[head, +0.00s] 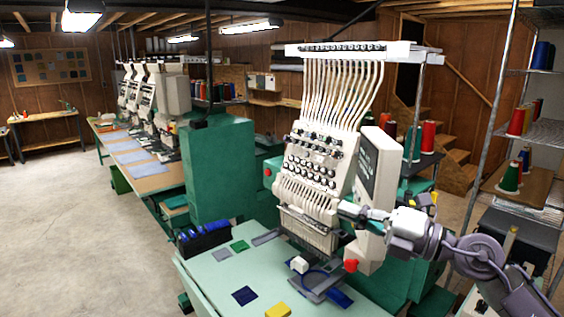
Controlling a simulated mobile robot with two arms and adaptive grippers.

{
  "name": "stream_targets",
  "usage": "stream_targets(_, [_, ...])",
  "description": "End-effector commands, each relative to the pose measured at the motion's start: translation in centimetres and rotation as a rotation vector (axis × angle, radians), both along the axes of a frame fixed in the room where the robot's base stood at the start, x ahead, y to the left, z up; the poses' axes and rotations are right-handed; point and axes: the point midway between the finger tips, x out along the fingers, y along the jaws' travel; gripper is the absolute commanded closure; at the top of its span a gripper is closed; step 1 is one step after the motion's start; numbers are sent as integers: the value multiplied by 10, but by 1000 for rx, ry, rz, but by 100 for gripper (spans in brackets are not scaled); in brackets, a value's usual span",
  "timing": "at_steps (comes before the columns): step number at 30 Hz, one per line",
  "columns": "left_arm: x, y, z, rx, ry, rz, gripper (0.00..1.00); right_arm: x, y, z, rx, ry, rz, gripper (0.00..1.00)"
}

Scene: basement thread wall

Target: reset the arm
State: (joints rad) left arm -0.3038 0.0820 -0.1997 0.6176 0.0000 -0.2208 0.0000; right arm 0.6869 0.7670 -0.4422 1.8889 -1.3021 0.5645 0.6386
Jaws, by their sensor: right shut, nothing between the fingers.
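My right arm (465,255), grey and white, comes in from the lower right. My left arm and gripper are not in view.
The machine's pale green table (215,277) holds a dark rack of blue items (203,238), a green patch (239,246), a navy patch (244,295) and a yellow block (277,310). A wire shelf (535,133) with thread cones stands right. The concrete floor (70,225) at left is clear.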

Motion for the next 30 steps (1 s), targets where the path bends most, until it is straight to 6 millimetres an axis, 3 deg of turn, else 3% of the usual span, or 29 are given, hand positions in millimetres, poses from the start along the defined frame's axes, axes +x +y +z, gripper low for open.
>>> stream_targets(1, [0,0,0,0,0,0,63,-10,10,-1,178,22,-6,100])
stream_targets(3, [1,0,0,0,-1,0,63,-15,4,1,414,61,-69,100])
stream_targets(5, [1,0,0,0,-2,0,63,-16,-10,-7,604,122,-157,100])
stream_targets(7, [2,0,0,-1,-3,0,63,-16,-34,-28,803,222,-293,100])
stream_targets(8, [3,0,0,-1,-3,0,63,-16,-45,-42,879,275,-361,100])
stream_targets(12, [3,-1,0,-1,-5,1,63,-33,-93,-134,1124,570,-714,100])
stream_targets(14, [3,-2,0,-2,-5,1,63,-49,-105,-175,1175,701,-853,100])
stream_targets(18, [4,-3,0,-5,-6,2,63,-104,-116,-265,1209,1014,-1145,100])
stream_targets(21, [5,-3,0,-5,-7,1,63,-149,-114,-311,1181,1213,-1303,100])
stream_targets(24, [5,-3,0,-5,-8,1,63,-188,-108,-341,1138,1371,-1411,100])
stream_targets(30, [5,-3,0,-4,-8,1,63,-255,-94,-376,1036,1621,-1553,100])
